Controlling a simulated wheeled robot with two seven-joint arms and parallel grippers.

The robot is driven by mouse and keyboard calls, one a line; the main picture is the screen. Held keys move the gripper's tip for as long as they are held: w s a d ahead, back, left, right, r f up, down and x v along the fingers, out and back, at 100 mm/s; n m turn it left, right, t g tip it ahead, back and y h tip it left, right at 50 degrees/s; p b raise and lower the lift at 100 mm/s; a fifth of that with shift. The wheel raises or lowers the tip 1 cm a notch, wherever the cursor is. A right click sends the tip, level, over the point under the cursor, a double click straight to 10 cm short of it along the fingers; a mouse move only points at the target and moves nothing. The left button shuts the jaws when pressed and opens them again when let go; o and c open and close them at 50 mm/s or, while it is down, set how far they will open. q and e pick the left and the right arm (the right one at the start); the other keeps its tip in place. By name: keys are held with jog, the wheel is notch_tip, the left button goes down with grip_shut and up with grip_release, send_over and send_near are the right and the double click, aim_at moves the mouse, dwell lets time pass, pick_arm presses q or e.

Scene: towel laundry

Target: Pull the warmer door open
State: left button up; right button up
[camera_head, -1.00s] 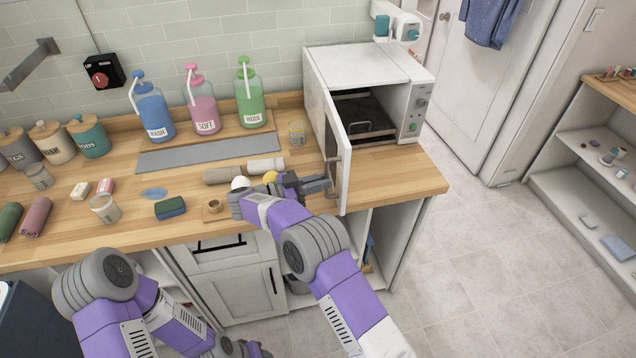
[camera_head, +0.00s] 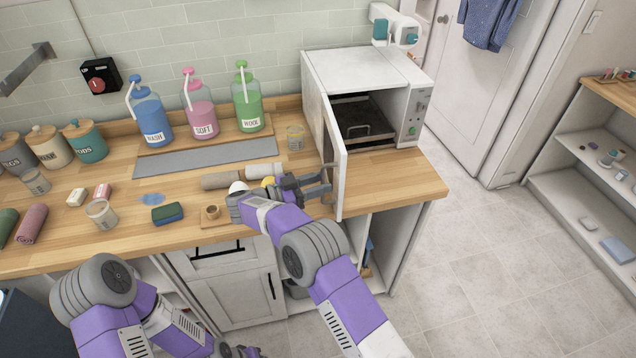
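The white warmer (camera_head: 365,68) stands at the right end of the counter. Its door (camera_head: 336,150), hinged at the left, stands swung out toward me, showing the dark interior with a wire-handled tray (camera_head: 363,128). The door handle (camera_head: 328,178) is on the door's left-facing side near its free edge. My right gripper (camera_head: 325,183) is at the handle with its fingers spread apart; whether they touch it is unclear. My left gripper (camera_head: 238,351) is low at the bottom edge, partly cut off, and its fingers cannot be made out.
Grey and white rolls (camera_head: 222,180), a sponge (camera_head: 168,213) and a small wooden holder (camera_head: 212,213) lie left of my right gripper. WASH, SOFT and green pump bottles (camera_head: 248,110) stand behind. A glass jar (camera_head: 296,138) is beside the warmer. The floor at right is clear.

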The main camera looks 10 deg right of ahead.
jog(key=s+a, duration=0.1)
jog(key=a, duration=0.6)
jog(key=shift+s+a, duration=0.15)
jog(key=shift+a, duration=0.1)
dwell(0.4)
